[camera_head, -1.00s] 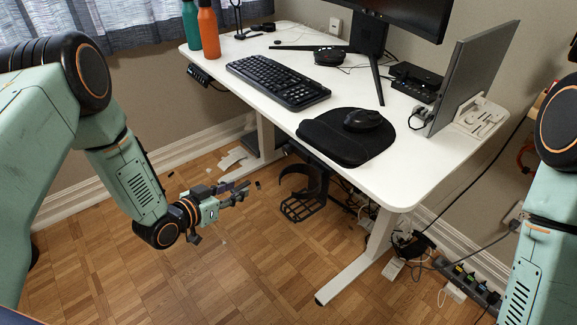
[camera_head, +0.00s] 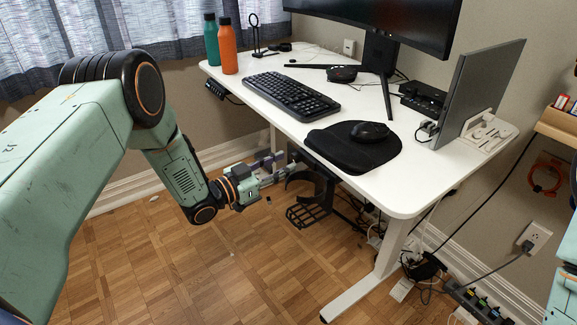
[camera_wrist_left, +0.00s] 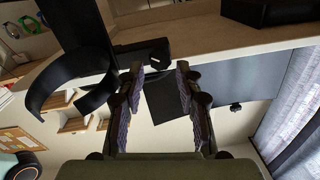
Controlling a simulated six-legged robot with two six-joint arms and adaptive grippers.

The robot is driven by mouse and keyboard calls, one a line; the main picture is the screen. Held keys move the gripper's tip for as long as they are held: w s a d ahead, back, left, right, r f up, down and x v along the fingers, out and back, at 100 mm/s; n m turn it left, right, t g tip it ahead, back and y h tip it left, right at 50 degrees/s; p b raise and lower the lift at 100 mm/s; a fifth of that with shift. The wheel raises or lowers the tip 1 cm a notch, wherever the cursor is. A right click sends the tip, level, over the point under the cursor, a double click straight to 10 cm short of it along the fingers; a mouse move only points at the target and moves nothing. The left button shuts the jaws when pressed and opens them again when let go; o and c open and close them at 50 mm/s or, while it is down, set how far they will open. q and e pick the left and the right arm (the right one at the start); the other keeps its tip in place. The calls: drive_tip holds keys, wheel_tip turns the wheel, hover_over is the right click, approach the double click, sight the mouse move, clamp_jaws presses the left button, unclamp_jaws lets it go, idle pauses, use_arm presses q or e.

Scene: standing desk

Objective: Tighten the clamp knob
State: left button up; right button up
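My left gripper (camera_head: 283,166) is just below the front edge of the white desk, beside a black holder (camera_head: 308,212) with a basket-like lower part that hangs there. In the left wrist view the two fingers of the gripper (camera_wrist_left: 157,72) stand apart with nothing seen gripped. Beyond the tips is a black clamp block (camera_wrist_left: 143,47) under the desk edge. A small dark round part with a light mark, which looks like the clamp knob (camera_wrist_left: 156,62), shows between the fingertips. I cannot tell whether the fingers touch it. My right gripper is out of view.
The white desk (camera_head: 410,190) bears a keyboard (camera_head: 291,97), a mouse pad (camera_head: 340,150) and two bottles (camera_head: 228,50). A curved black hook (camera_wrist_left: 70,80) is close to the fingers in the wrist view. A desk leg (camera_head: 390,250) stands to the right; floor in front is clear.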

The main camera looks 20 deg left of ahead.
sight(296, 157)
use_arm(q)
drive_tip(key=shift+w+d+f, duration=0.1)
drive_tip(key=shift+w+d, duration=0.1)
drive_tip(key=shift+w, duration=0.25)
drive_tip(key=shift+w+d+f, duration=0.1)
drive_tip(key=shift+w+d, duration=0.1)
drive_tip(key=shift+w, duration=0.2)
drive_tip(key=shift+w+d+r, duration=0.1)
drive_tip(key=shift+w+d, duration=0.1)
drive_tip(key=shift+d, duration=0.1)
clamp_jaws()
